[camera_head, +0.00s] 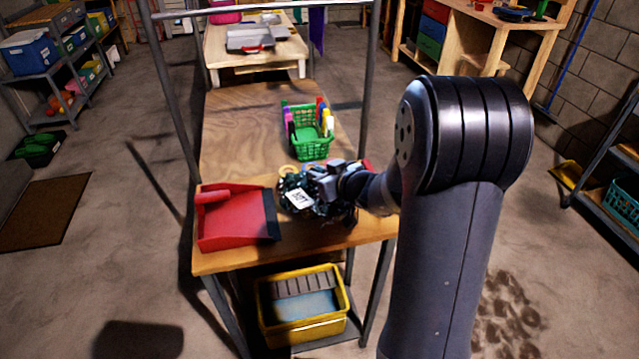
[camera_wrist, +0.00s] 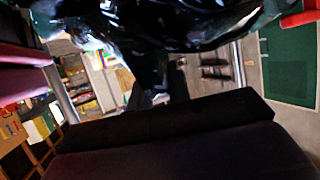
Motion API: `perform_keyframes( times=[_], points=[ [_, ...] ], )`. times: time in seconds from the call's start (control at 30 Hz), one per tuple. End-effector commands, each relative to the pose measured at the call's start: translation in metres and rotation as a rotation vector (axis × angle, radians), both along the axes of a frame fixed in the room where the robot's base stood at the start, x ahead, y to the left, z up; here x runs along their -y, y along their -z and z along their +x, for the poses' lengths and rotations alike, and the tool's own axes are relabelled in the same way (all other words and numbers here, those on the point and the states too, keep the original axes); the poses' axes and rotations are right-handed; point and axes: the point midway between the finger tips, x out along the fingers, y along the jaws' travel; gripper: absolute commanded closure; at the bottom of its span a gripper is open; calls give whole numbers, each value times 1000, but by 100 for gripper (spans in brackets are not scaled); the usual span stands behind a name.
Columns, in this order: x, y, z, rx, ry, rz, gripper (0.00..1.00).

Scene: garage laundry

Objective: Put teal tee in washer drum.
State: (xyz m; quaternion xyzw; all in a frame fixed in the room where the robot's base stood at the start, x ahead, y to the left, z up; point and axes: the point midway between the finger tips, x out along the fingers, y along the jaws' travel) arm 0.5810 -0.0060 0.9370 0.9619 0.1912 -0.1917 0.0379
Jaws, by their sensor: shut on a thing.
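My gripper (camera_head: 322,187) is over the front right of the wooden workbench. It is shut on a dark, shiny, crumpled bundle (camera_head: 297,211) with a white lettered label, which looks like a black plastic bag. The bundle is at or just above the bench top; I cannot tell if it touches. In the wrist view the bundle (camera_wrist: 165,22) fills the top edge, glossy and dark. I make out no teal tee and no washer drum in either view.
A red dustpan (camera_head: 229,214) lies left of the bundle on the workbench (camera_head: 235,150). A green basket (camera_head: 312,145) of bottles stands behind. A yellow mop bucket (camera_head: 302,322) is beneath. Bench posts rise at both sides. Floor at left is mostly clear.

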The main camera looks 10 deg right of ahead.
Motion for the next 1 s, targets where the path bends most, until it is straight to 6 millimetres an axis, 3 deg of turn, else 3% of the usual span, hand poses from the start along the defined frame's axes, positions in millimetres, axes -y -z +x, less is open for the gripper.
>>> perform_keyframes(
  times=[0.23, 0.77, 0.8, 1.0],
  points=[
    [0, 28, 0, -2, 0, 2, 100],
    [0, 33, 0, 1, -1, 1, 100],
    [0, 32, 0, 0, -1, 0, 79],
    [0, 31, 0, 0, -1, 1, 62]
  ],
)
